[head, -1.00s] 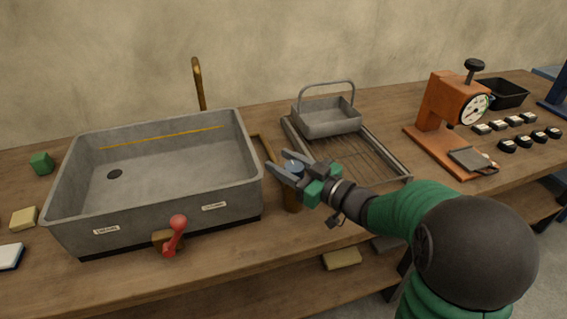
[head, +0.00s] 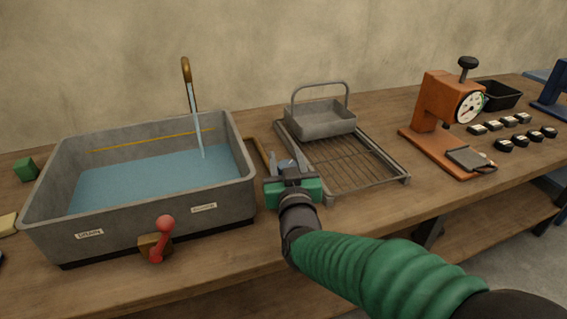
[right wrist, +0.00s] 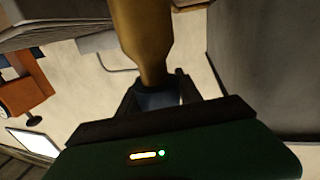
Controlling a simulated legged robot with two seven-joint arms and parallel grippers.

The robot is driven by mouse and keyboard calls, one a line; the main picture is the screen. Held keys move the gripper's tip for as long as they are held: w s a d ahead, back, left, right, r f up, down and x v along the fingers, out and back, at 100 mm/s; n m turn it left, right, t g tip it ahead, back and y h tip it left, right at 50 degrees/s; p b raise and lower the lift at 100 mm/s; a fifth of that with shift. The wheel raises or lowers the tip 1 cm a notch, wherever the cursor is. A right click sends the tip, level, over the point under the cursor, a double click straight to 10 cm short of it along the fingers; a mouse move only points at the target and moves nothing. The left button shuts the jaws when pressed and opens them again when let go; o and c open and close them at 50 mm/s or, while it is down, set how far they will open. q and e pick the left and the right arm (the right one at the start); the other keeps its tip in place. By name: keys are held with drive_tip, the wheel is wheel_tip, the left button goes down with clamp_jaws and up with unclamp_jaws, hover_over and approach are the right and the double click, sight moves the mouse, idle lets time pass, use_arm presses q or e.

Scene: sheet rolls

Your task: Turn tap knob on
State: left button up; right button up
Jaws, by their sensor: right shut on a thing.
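My right gripper (head: 286,170) is at the right side of the sink and shut on the blue tap knob (head: 287,163). In the right wrist view the blue knob (right wrist: 157,97) sits between the fingers, joined to a brass-coloured tap body (right wrist: 140,35). The fingers and gripper body hide most of the knob in the head view. The brass spout (head: 187,75) stands behind the sink. A stream of water (head: 198,135) runs from it into the grey sink (head: 140,227), where blue water (head: 145,182) covers the floor. My left gripper is not in view.
A red-knobbed lever (head: 164,226) is on the sink's front near a DRAIN label. A wire rack (head: 350,168) with a grey basket (head: 320,119) stands right of my gripper. An orange dial press (head: 448,105) and several small black-and-white pieces are farther right.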

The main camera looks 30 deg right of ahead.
drive_tip(key=shift+d+r+m+g+h, duration=0.1)
drive_tip(key=shift+r+m+g+h, duration=0.15)
drive_tip(key=shift+m+g+h, duration=0.35)
drive_tip(key=shift+h, duration=0.4)
drive_tip(key=o, duration=1.1)
drive_tip(key=shift+d, duration=0.1)
drive_tip(key=shift+o, duration=1.3)
drive_tip(key=shift+f, duration=0.1)
